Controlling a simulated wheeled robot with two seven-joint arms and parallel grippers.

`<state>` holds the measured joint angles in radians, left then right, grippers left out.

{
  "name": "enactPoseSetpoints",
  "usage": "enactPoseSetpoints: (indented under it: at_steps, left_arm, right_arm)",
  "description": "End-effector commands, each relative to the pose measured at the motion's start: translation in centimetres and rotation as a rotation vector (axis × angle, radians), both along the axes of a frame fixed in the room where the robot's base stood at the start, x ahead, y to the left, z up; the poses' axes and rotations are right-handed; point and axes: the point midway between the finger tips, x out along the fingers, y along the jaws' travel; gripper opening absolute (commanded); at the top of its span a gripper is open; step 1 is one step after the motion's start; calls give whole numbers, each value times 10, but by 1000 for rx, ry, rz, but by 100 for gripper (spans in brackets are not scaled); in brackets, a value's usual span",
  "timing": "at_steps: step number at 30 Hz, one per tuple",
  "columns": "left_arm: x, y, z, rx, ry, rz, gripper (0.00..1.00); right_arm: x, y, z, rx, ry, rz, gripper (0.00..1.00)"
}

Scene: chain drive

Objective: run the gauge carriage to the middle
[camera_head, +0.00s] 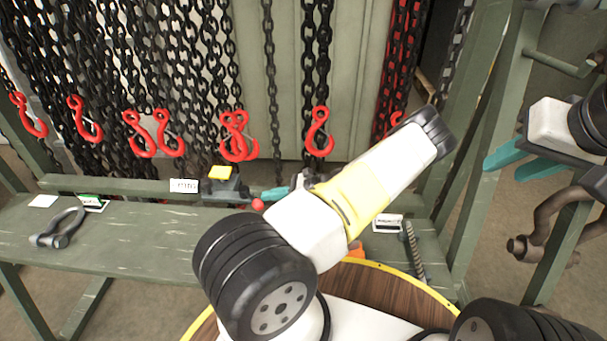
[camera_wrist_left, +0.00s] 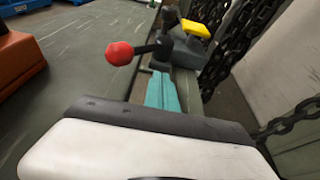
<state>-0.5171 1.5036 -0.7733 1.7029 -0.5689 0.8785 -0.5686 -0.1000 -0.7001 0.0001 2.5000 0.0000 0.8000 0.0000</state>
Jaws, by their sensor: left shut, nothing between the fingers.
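The gauge carriage (camera_head: 224,188) is a dark block with a yellow top on the green bench's back rail, left of my left gripper in the head view. A red ball knob (camera_head: 258,204) is beside it. In the left wrist view the carriage (camera_wrist_left: 187,52) and the red knob (camera_wrist_left: 119,53) on a dark stem are close ahead. My left gripper (camera_head: 270,193) is shut and empty, its teal fingertips beside the carriage; they also show in the left wrist view (camera_wrist_left: 160,85). I cannot tell whether they touch it. My right gripper (camera_head: 522,162) is open and empty, away at the right.
The green bench (camera_head: 130,240) holds a shackle (camera_head: 58,230), small labels (camera_head: 184,186) and a threaded rod (camera_head: 414,250). Chains with red hooks (camera_head: 238,137) hang behind the rail. A round wooden top (camera_head: 400,285) with a yellow rim stands in front. A frame post is at right.

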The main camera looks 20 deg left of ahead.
Motion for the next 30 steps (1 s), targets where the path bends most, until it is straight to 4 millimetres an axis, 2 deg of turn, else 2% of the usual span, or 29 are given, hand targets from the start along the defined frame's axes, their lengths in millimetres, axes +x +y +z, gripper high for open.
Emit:
enactPoseSetpoints:
  at_steps: [6,20,30]
  left_arm:
    - [-7,21,0,1,1,1,0]
    - [-8,26,0,-1,0,0,0]
    - [-23,71,0,0,1,2,0]
  right_arm:
    - [0,0,0,0,0,0,36]
    - [0,0,0,0,0,0,36]
    - [0,0,0,0,0,0,36]
